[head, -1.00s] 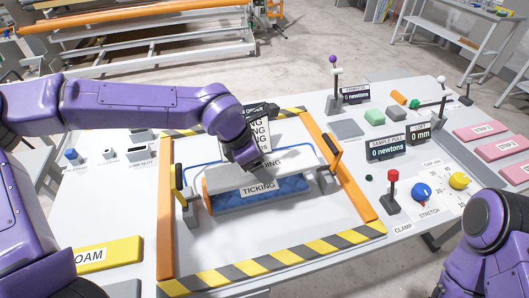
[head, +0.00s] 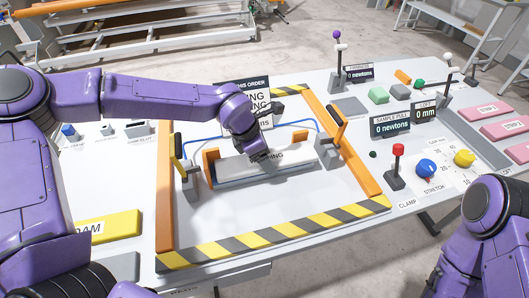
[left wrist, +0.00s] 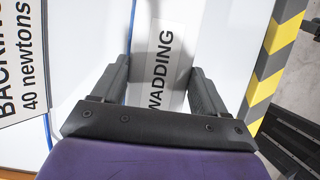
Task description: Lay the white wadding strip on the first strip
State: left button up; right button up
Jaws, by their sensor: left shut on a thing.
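The white wadding strip (head: 228,173) lies lengthwise over the sewing bed between the two clamps, its label partly covered by my left gripper (head: 262,156). My left gripper is shut on it near its middle. In the left wrist view the WADDING label (left wrist: 162,62) shows on the strip between the fingers.
A left clamp (head: 190,181) and a right clamp (head: 328,152) with black handles stand at the strip's ends. A yellow-and-black striped bar (head: 275,235) edges the front. Dials, levers and readouts stand on the right; a yellow foam block (head: 105,228) lies at the left.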

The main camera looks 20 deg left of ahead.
pick_arm(q)
jog(key=shift+s+a+r, duration=0.1)
jog(key=shift+s+r, duration=0.1)
jog(key=shift+s, duration=0.1)
jog(key=shift+w+a+f+p, duration=0.1)
jog(key=shift+w+a+p, duration=0.1)
jog(key=shift+a+p, duration=0.1)
jog(key=shift+a+p, duration=0.4)
jog(key=shift+a, duration=0.1)
jog(key=o, duration=1)
jog(key=shift+a+f, duration=0.1)
jog(key=shift+o, duration=0.2)
jog(key=b+v, duration=0.1)
jog(key=v, duration=0.9)
jog(key=shift+r, duration=0.25)
